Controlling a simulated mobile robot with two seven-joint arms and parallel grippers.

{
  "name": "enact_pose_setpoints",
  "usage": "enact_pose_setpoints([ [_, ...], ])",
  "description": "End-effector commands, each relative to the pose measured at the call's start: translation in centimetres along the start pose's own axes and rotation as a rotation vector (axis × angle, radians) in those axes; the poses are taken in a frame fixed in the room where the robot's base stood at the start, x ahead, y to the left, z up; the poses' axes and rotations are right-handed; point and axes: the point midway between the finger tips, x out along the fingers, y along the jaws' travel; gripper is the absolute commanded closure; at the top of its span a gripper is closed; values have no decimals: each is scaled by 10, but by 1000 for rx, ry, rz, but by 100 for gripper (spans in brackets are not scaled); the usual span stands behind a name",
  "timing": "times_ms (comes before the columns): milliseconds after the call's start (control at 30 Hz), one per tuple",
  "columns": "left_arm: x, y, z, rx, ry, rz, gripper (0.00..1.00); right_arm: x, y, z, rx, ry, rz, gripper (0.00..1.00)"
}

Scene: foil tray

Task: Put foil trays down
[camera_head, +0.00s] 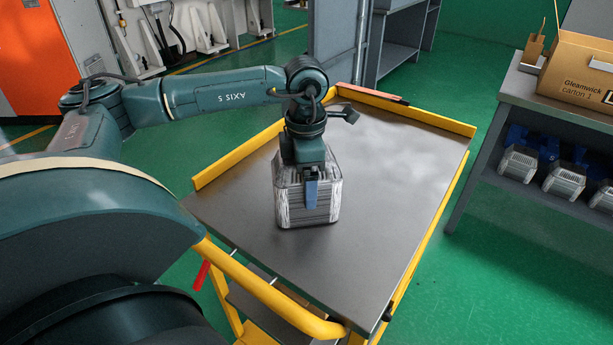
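A stack of silver foil trays (291,203) is at the middle of the grey top of a yellow-railed cart (385,215). It is upright, and its base looks at or very near the surface; I cannot tell whether it bears on it. My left gripper (311,188) points down over the stack from above. One blue finger lies against the near wall of the stack, and the other finger is hidden behind or inside it. It looks shut on the stack. My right gripper is not in view.
The cart top is clear around the stack, with raised yellow edges at the back left (240,155) and right. A flat reddish item (375,93) lies along the back edge. At right, a grey bench holds a cardboard carton (577,75), with several foil stacks (565,180) below.

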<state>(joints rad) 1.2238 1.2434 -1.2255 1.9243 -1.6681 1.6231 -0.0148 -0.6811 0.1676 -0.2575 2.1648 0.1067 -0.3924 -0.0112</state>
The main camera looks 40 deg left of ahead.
Motion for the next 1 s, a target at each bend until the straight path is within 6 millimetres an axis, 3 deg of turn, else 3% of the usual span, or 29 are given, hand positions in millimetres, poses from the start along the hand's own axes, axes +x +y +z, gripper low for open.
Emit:
enact_pose_setpoints([
  [400, 8, 0, 0, -1, -1, 1, 45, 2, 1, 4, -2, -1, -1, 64],
  [433, 6, 0, 0, 0, 0, 0, 11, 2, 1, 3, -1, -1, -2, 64],
  [567, 6, 0, 0, 0, 0, 0, 1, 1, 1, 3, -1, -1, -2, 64],
  [833, 3, 0, 0, 0, -1, 0, 0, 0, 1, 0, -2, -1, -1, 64],
  [1000, -15, 1, 1, 0, -4, 3, 0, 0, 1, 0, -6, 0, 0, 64],
])
